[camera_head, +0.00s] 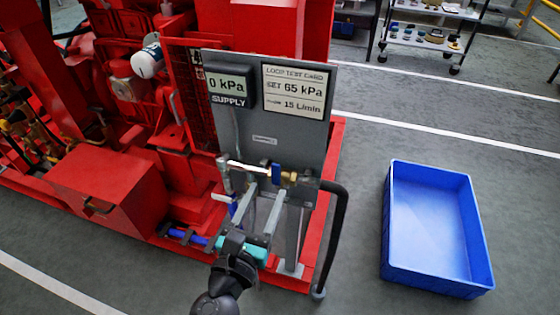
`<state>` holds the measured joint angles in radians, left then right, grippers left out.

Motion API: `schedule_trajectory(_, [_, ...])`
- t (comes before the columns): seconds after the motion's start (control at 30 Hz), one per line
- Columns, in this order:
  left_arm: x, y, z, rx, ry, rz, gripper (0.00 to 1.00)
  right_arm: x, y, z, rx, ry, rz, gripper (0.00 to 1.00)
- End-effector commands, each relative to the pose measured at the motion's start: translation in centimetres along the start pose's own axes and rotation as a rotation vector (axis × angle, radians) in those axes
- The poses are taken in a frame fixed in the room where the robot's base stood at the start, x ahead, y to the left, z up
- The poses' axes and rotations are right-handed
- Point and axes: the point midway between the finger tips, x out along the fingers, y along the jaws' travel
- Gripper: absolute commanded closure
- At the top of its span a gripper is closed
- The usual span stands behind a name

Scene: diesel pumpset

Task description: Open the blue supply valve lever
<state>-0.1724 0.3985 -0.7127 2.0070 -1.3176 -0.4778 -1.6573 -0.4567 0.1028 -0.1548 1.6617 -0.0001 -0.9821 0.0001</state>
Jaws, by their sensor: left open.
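A small blue lever (275,177) stands upright on the brass valve (289,178) in the horizontal pipe on the grey panel (273,141). A second blue part shows lower left on the pipework (233,208). My left gripper (264,189) is open, its two grey fingers pointing up at the pipe, just below and left of the brass valve. The fingertips overlap the pipework, so I cannot tell whether they touch it. Nothing shows between the fingers. The supply display (229,86) reads 0 kPa. My right gripper is out of view.
A test card (295,91) on the panel reads 65 kPa and 15 L/min. A black hose (340,235) curves down right of the valve. The red pumpset (110,185) fills the left. An empty-looking blue crate (391,220) stands on the floor at right, with clear floor between.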

Motion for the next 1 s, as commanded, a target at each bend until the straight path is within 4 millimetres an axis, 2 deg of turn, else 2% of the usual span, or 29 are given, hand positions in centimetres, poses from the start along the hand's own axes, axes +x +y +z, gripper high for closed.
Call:
schedule_trajectory(0.2, [3.9, 0.0, 0.0, 0.000, -0.002, 0.001, 0.45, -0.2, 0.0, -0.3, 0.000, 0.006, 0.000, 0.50])
schedule_trajectory(0.5, [8.3, 0.0, -0.1, -0.002, 0.000, -0.001, 0.45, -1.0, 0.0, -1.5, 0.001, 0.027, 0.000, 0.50])
schedule_trajectory(0.7, [9.8, -0.1, -0.1, -0.001, 0.001, -0.001, 0.45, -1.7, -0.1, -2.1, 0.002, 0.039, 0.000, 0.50])
schedule_trajectory(1.0, [10.1, 0.0, -0.1, -0.001, 0.002, -0.001, 0.45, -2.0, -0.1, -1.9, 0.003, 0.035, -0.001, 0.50])
